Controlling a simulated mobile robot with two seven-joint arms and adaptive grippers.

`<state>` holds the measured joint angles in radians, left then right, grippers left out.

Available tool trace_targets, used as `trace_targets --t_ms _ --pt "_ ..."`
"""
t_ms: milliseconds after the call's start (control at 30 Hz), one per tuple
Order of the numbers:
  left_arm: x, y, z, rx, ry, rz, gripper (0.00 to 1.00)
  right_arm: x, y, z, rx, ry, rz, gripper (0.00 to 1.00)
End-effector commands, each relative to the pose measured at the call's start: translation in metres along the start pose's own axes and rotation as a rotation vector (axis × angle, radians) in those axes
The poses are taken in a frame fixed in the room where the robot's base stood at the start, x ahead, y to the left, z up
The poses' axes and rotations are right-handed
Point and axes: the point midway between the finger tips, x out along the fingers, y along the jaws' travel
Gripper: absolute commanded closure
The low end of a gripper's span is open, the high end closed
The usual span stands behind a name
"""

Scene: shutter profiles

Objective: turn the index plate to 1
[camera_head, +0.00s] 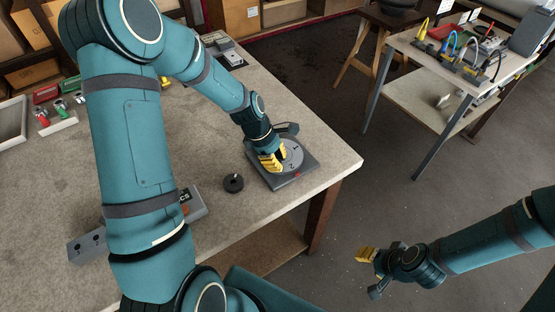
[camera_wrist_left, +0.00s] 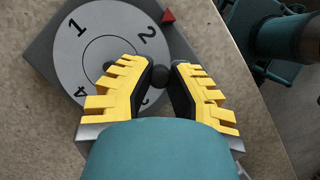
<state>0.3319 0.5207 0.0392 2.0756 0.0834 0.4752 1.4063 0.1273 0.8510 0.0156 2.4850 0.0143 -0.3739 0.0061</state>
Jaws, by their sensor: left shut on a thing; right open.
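The index plate (camera_head: 285,155) is a grey numbered disc on a dark square base at the table's near right corner. In the left wrist view the disc (camera_wrist_left: 62,55) shows 1 at upper left and 2 at upper right; a lower numeral is partly hidden by a finger. A red pointer (camera_wrist_left: 168,16) sits on the base, with the 2 nearest to it. My left gripper (camera_head: 272,160) is at the disc, its yellow fingers closed around a dark round knob (camera_wrist_left: 160,77) near the disc's right edge. My right gripper (camera_head: 369,256) is open and empty, off the table, over the floor.
A small black round part (camera_head: 233,183) lies just left of the base. A grey box with lettering (camera_head: 191,203) lies partly behind my left arm. Red and green items and a tray (camera_head: 12,122) are at far left. A second table (camera_head: 455,75) with tools stands at the back right.

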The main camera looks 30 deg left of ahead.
Motion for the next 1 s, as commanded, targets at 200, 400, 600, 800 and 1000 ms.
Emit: trace_targets --t_ms 200,400,600,800,1000 --pt "0.000 -0.001 -0.002 0.031 0.001 -0.016 1.00 -0.001 -0.001 -0.001 0.000 0.002 0.000 0.53" --pt "-0.002 0.000 -0.007 0.110 0.001 -0.050 1.00 -0.005 -0.002 -0.002 0.001 0.005 0.000 0.53" --pt "-0.006 0.002 -0.015 0.267 0.001 -0.116 1.00 -0.011 -0.004 -0.005 0.003 0.009 0.001 0.53" --pt "-0.009 0.006 -0.023 0.444 0.001 -0.189 1.00 -0.017 -0.006 -0.005 0.003 0.008 -0.001 0.53" --pt "-0.012 0.012 -0.031 0.620 0.001 -0.262 1.00 -0.022 -0.007 -0.006 0.003 0.008 -0.002 0.53"
